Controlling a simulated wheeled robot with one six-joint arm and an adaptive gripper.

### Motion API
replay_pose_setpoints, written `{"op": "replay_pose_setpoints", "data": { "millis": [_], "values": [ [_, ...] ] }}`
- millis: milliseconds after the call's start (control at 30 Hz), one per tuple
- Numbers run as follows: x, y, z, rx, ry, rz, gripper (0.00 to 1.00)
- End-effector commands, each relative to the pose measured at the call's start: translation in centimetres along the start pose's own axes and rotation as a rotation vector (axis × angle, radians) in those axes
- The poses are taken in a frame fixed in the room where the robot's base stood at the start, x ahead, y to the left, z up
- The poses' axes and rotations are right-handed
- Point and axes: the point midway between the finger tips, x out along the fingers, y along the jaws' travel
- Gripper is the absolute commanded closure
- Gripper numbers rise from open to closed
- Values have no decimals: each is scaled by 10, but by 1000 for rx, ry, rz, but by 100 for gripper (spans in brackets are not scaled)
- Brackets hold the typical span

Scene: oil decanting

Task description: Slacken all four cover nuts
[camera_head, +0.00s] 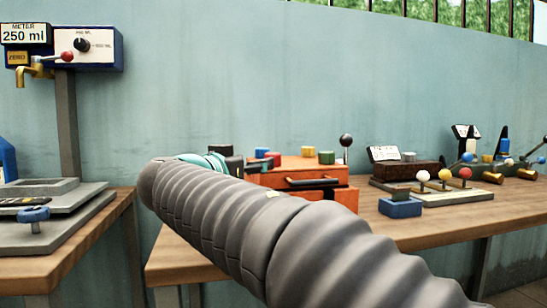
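An orange box (300,179) with a dark front handle stands on the right-hand bench. On its top are several coloured nuts: a blue one (260,153), a red one (272,159), a yellow one (308,151) and a green one (326,157). My grey ribbed arm crosses the foreground and covers the box's lower left part. My gripper (226,155) seems to be the dark shape beyond the teal wrist ring, just left of the blue and red nuts. Its fingers are mostly hidden, so contact and opening cannot be told.
A lever with a black ball (345,141) rises behind the box's right side. Right of it are a blue block (400,207) and a panel with white, yellow and red balls (445,190). A meter with a brass tap (75,47) stands at left. A gap separates the benches.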

Motion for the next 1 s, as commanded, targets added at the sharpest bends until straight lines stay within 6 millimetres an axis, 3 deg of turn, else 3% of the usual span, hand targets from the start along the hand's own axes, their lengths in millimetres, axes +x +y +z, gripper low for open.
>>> {"op": "replay_pose_setpoints", "data": {
  "millis": [300,500,933,967,1000],
  "values": [
    [60,1,-1,-2,-1,3,32],
    [84,1,-1,-1,-1,2,32],
    [93,1,0,-1,-1,0,32],
    [93,1,0,-1,-1,0,35],
    [93,1,0,-1,-1,0,45]
  ]
}}
